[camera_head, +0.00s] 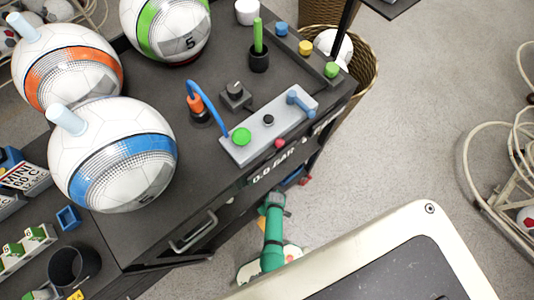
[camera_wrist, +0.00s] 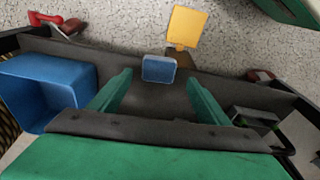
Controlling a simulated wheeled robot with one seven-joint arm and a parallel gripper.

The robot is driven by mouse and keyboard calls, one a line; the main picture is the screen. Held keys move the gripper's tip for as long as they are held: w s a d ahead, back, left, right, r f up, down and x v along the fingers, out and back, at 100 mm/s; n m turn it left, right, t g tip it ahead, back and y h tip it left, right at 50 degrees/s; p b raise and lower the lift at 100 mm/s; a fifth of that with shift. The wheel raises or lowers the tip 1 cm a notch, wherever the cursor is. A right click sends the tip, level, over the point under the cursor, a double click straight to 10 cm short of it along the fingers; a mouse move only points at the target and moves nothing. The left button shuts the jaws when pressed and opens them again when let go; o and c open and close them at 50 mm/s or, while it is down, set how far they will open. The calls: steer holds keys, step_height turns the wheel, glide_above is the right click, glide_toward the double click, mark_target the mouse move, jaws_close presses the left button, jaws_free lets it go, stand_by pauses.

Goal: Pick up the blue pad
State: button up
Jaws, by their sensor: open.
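The blue pad (camera_wrist: 158,69) is a small rounded square on a dark grey shelf (camera_wrist: 160,100) in the wrist view. My gripper (camera_wrist: 159,78) shows there as two green fingers, spread wide and empty. The pad appears centred between the fingertips, with a visible gap on each side; I cannot tell how far beyond them it lies. In the head view my green arm reaches in beside the dark workbench, and the fingertips and the pad are hidden.
A blue open bin (camera_wrist: 35,90) stands left of my fingers. A yellow square (camera_wrist: 186,26) is beyond the pad, and a red piece (camera_wrist: 45,18) lies at upper left. The dark workbench (camera_head: 225,65) carries balls and a control box (camera_head: 268,125).

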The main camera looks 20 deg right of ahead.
steer(key=shift+w+f, duration=0.2)
steer(key=shift+f, duration=0.8)
steer(key=shift+w+f, duration=0.2)
steer(key=shift+f, duration=0.75)
steer(key=shift+s+f, duration=0.1)
steer(key=shift+f, duration=0.2)
steer(key=c, duration=1.1)
steer(key=shift+r, duration=0.1)
steer(key=shift+c, duration=0.2)
steer(key=shift+r, duration=0.6)
steer(key=s+a+r, duration=0.4)
steer(key=s+r, duration=0.7)
steer(key=s, duration=0.2)
steer(key=shift+a+r, duration=0.15)
steer(key=shift+r, duration=0.2)
